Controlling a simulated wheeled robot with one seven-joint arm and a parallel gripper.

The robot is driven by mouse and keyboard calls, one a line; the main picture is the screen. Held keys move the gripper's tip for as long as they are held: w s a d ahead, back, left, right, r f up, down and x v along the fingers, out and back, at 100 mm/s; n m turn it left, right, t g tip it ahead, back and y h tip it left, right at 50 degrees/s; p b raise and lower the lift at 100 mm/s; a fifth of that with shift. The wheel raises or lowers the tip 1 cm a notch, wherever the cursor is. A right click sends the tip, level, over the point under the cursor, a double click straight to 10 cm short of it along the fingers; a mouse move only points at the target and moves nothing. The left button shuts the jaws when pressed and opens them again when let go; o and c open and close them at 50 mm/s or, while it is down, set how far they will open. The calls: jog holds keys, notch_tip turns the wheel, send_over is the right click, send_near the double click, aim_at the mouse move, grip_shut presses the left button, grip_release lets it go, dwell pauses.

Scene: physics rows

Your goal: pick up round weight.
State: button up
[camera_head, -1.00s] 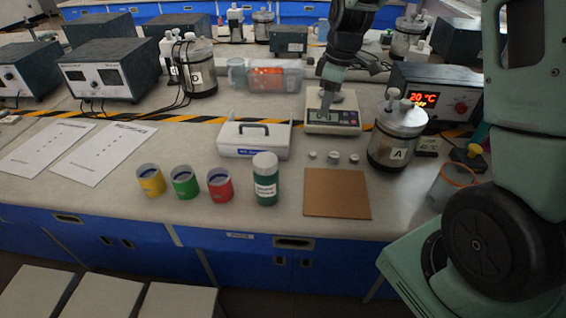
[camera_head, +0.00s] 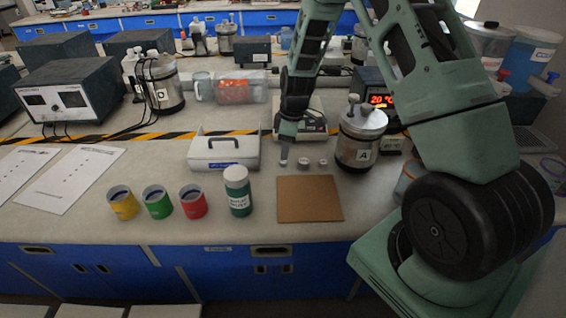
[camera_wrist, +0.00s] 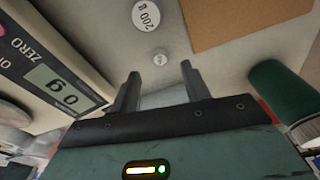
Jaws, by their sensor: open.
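Several small round weights stand in a row on the bench: a left one (camera_head: 284,163), a middle one (camera_head: 304,163) and a right one (camera_head: 323,162). In the head view my gripper (camera_head: 285,151) points down just above the left weight. In the wrist view my gripper (camera_wrist: 160,72) is open and empty. A small pale weight (camera_wrist: 160,57) lies just beyond and between the fingertips, apart from them. A larger weight marked 200 g (camera_wrist: 146,14) is farther off near the top edge.
A scale reading 0 g (camera_wrist: 62,88) lies close on the left in the wrist view. A brown board (camera_head: 309,199) is in front of the weights. A green bottle (camera_head: 238,196), a white case (camera_head: 224,153) and jar A (camera_head: 357,146) stand around them.

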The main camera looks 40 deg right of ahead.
aim_at(283, 162)
jog(key=f, duration=0.1)
jog(key=f+p, duration=0.1)
jog(key=f, duration=0.3)
jog(key=shift+w+a, duration=0.3)
grip_shut()
jog(key=shift+r, duration=0.1)
jog(key=shift+r, duration=0.1)
